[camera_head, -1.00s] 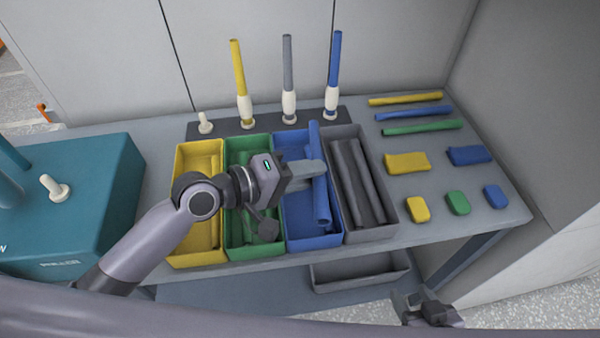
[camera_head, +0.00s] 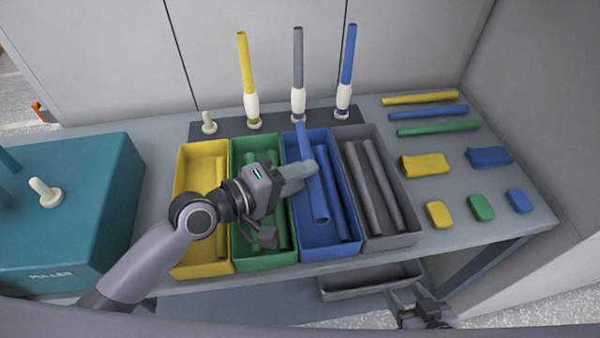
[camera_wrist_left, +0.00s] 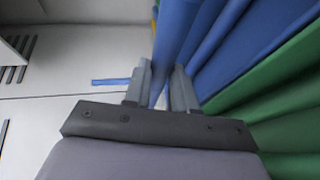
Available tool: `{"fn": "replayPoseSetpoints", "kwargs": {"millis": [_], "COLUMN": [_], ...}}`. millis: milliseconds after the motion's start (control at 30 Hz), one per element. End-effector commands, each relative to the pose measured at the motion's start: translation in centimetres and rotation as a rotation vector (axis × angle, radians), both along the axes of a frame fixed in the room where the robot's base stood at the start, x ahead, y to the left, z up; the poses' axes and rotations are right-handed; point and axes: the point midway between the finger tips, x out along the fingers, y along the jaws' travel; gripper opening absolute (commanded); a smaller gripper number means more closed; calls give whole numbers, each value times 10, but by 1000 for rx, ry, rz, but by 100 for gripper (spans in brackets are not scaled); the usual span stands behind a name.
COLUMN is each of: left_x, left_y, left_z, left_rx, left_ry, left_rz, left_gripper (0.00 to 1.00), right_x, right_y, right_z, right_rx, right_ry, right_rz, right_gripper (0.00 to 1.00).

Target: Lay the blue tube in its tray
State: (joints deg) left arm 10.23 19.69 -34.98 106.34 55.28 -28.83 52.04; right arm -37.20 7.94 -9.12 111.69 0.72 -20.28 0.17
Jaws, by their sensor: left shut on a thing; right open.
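The blue tube (camera_head: 319,200) is held by my left gripper (camera_head: 305,174) at about its middle, over the blue tray (camera_head: 330,247). It slants with its near end inside the tray's outline and its far end by the tray's back wall. I cannot tell whether it touches the tray. Another blue tube (camera_head: 336,205) lies in that tray. In the left wrist view the held tube (camera_wrist_left: 173,40) stands between the two fingers (camera_wrist_left: 160,88). My right gripper (camera_head: 420,302) is open and empty at the bottom, in front of the table's edge.
Yellow (camera_head: 187,263), green (camera_head: 245,262) and grey (camera_head: 410,236) trays with tubes flank the blue one. Behind stand pegs, several with upright tubes (camera_head: 347,55). Coloured tubes and blocks lie at the right. A teal machine (camera_head: 100,225) stands left.

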Motion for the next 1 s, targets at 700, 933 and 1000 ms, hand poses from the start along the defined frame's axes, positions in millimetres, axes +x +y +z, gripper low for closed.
{"fn": "replayPoseSetpoints", "kwargs": {"millis": [700,933,1000], "left_x": [0,-5,-11], "left_y": [0,9,17], "left_z": [-12,-11,-9], "left_rx": [1,2,4], "left_ry": [-1,-1,0], "left_rz": [1,2,1], "left_gripper": [55,55,55], "right_x": [0,0,0], "right_y": [0,0,0], "right_z": [-13,-14,-14], "right_rx": [-1,-1,-1], "right_ry": [1,1,1], "right_rz": [1,1,1], "right_gripper": [54,54,54]}}
